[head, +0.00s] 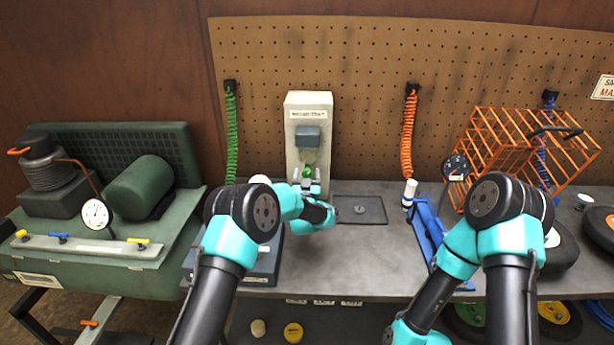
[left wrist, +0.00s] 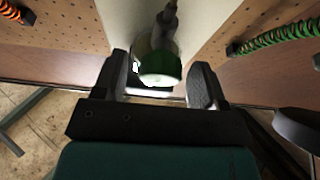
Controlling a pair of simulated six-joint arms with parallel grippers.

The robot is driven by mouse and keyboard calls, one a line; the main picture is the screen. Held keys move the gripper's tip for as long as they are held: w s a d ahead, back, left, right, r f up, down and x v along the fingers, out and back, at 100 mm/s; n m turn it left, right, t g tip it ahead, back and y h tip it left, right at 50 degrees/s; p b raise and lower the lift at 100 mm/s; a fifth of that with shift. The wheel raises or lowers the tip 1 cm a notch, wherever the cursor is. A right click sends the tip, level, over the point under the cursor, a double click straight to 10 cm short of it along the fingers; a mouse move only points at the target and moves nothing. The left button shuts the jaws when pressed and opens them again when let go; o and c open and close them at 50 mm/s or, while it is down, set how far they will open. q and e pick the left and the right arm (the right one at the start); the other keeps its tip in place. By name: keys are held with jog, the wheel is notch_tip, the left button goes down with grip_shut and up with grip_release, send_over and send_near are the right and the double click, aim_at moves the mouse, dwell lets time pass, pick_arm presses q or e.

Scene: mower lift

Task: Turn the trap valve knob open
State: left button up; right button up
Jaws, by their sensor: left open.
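The green knob (head: 307,171) sits low on the front of a pale upright unit (head: 294,150). In the left wrist view the knob (left wrist: 160,68) shows as a green round cap with a bright white rim, on a dark stem. My left gripper (head: 307,183) is open at the knob. In the left wrist view its two fingers (left wrist: 160,82) stand on either side of the knob, with a gap visible at each side. My right arm is at the right of the head view, but its gripper does not show.
A green compressor (head: 140,190) with a gauge stands at the left. A coiled green hose (head: 231,135) and a coiled orange hose (head: 409,135) hang beside the unit. A blue tool (head: 428,232) and an orange cage (head: 510,150) are at the right. A dark mat (head: 372,209) lies on the bench.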

pick_arm(q)
jog(key=c, duration=0.9)
jog(key=shift+n+y, duration=0.6)
jog(key=shift+n, duration=0.5)
jog(key=o, duration=0.9)
jog(key=v, duration=1.2)
